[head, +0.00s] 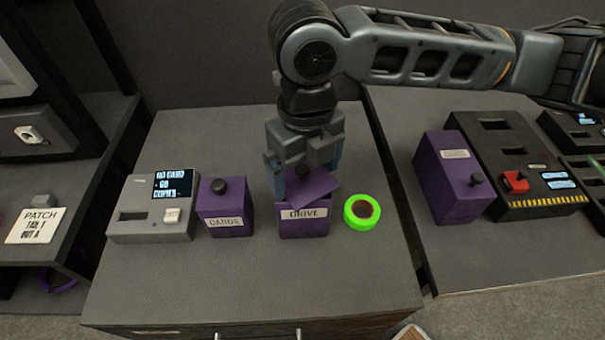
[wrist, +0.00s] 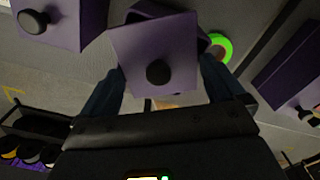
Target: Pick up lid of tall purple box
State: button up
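The purple box labelled DRIVE (head: 304,226) stands on the middle grey table. Its square purple lid (head: 316,189), with a black knob, sits turned and askew above the box; the wrist view shows the lid (wrist: 140,45) large, with part of the box's dark rim (wrist: 150,8) behind it. My gripper (head: 304,178) is over the box, its two fingers at opposite edges of the lid, with the knob between them untouched. The gripper appears shut on the lid. Whether the lid still touches the box is hard to tell.
A purple CARDS box (head: 226,222) with its knobbed lid and a grey card device (head: 150,225) stand to the left. A green tape roll (head: 350,217) lies close on the right. Another purple box (head: 450,190) and a black console (head: 510,165) are on the right table.

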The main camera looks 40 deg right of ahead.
jog(key=c, duration=0.6)
jog(key=shift+c, duration=0.2)
